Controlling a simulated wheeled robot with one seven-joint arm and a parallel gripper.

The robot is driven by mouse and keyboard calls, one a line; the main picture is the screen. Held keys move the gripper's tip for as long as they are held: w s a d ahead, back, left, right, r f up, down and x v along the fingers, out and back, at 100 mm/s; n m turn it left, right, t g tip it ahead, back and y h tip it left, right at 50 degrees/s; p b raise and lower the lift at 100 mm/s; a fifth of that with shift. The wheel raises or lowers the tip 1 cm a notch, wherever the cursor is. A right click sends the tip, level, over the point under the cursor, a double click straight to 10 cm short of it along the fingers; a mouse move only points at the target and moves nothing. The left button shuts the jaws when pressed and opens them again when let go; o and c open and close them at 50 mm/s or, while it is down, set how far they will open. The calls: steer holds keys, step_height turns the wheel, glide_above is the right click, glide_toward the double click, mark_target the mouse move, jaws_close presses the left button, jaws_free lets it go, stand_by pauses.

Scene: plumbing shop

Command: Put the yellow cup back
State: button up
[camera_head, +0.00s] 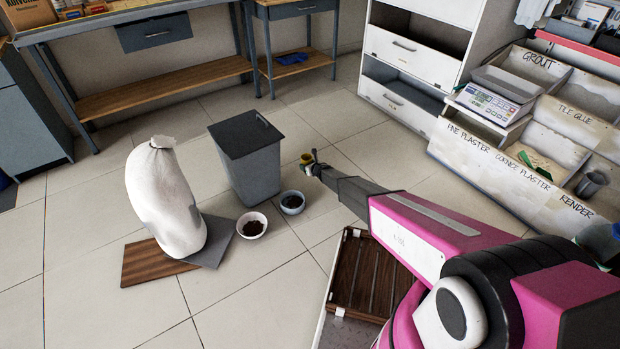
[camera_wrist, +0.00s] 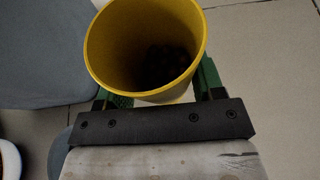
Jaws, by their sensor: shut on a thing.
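The yellow cup (camera_head: 306,158) is small in the head view, at the tip of my outstretched arm, just right of the grey bin. In the wrist view the cup (camera_wrist: 108,72) shows large, with its open mouth toward the camera and a dark inside; I cannot tell whether that is contents or shadow. My gripper (camera_head: 313,167) is shut on the cup. In the wrist view its green fingers (camera_wrist: 165,92) stand on either side of the cup, whose lower part is mostly hidden.
A slatted brown crate (camera_head: 340,290) lies under my arm. Labelled bins (camera_head: 500,165) and a scale (camera_head: 488,104) stand right.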

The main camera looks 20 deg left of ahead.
steer(key=shift+w+d+f, duration=0.1)
steer(key=shift+w+f, duration=0.15)
step_height(320, 180, down, 10)
steer(key=shift+r, duration=0.2)
steer(key=o, duration=0.9)
steer(key=shift+o, duration=0.2)
